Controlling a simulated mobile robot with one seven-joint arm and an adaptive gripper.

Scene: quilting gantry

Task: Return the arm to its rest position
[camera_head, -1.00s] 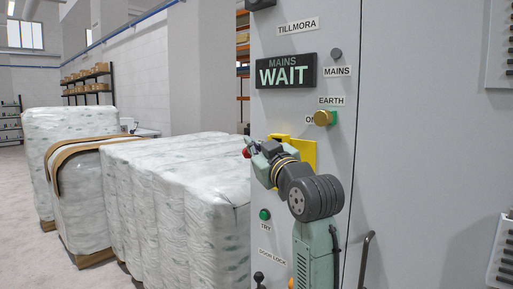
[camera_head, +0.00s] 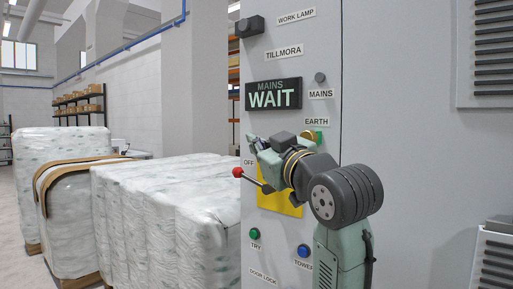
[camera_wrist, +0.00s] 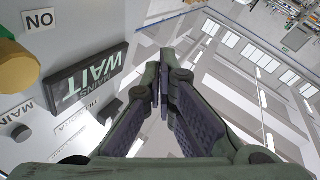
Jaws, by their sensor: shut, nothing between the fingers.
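My gripper (camera_head: 258,144) is in front of the grey cabinet, at the end of my bent arm, with its fingers pointing left. It is just above the red-knobbed lever (camera_head: 238,172) and appears apart from it. In the wrist view my gripper (camera_wrist: 163,78) has its two dark fingers together at the tips, with nothing between them. The lever's red knob points left, below an OFF label (camera_head: 248,162). Part of the yellow plate (camera_head: 270,200) behind the lever is hidden by my arm.
The cabinet (camera_head: 400,130) carries a MAINS WAIT display (camera_head: 273,94), an EARTH knob (camera_head: 311,136), a green TRY button (camera_head: 254,233) and a blue button (camera_head: 303,251). Wrapped bales (camera_head: 165,210) stand to the left. A vented box (camera_head: 495,260) is at right.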

